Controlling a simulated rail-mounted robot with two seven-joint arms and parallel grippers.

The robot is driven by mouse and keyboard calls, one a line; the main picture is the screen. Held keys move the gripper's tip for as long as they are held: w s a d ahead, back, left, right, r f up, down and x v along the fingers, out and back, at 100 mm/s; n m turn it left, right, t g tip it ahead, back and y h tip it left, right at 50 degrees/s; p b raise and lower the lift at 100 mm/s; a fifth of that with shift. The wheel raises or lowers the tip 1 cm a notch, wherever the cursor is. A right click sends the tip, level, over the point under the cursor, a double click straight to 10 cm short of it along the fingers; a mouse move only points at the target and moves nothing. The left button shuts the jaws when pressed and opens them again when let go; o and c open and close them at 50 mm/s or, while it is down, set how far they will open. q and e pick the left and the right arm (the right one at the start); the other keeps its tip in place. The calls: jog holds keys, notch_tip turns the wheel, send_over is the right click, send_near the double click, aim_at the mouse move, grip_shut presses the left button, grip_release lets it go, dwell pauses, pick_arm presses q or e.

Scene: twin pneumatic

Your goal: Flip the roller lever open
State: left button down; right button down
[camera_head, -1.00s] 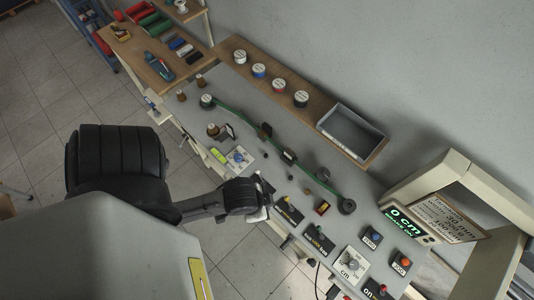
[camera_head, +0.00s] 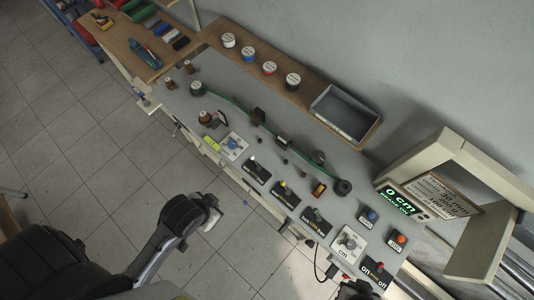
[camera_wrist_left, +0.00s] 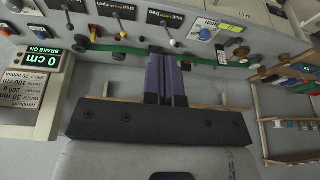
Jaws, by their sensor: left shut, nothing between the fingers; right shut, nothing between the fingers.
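Three black lever plates stand in a row along the panel's front in the head view: a left one (camera_head: 256,172), a middle one (camera_head: 285,193) and a right one (camera_head: 316,222). My right gripper (camera_head: 355,290) shows as a dark shape at the bottom edge, shut, near the on/off plate.
A green strip (camera_head: 225,98) runs between spools across the grey panel. A display (camera_head: 401,200) reads 0 cm, brake on. A dial plate (camera_head: 350,243) and an on/off plate (camera_head: 376,270) stand right of the levers. A grey tray (camera_head: 345,112) sits behind. The floor in front is clear.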

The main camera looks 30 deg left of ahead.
pick_arm(q)
jog(key=shift+w, duration=0.15)
jog(key=w+d+f+n+t+h+b, duration=0.1)
jog(key=w+d+f+h+b, duration=0.15)
jog(key=f+b, duration=0.4)
jog(key=w+d+f+n+t+h+b, duration=0.1)
jog(key=w+d+f+h+b, duration=0.1)
jog(key=f+h+b, duration=0.35)
jog(key=w+d+f+n+h+b, duration=0.1)
jog(key=w+d+f+b, duration=0.15)
jog(key=f+b, duration=0.6)
jog(key=w+a+f+n+t+h+b, duration=0.5)
jog(key=w+f+n+t+b, duration=0.3)
jog(key=b, duration=1.1)
jog(key=shift+a+f+n+b, duration=0.25)
jog(key=shift+a+n+b, duration=0.1)
jog(key=shift+n, duration=0.85)
jog(key=shift+w+d, duration=0.1)
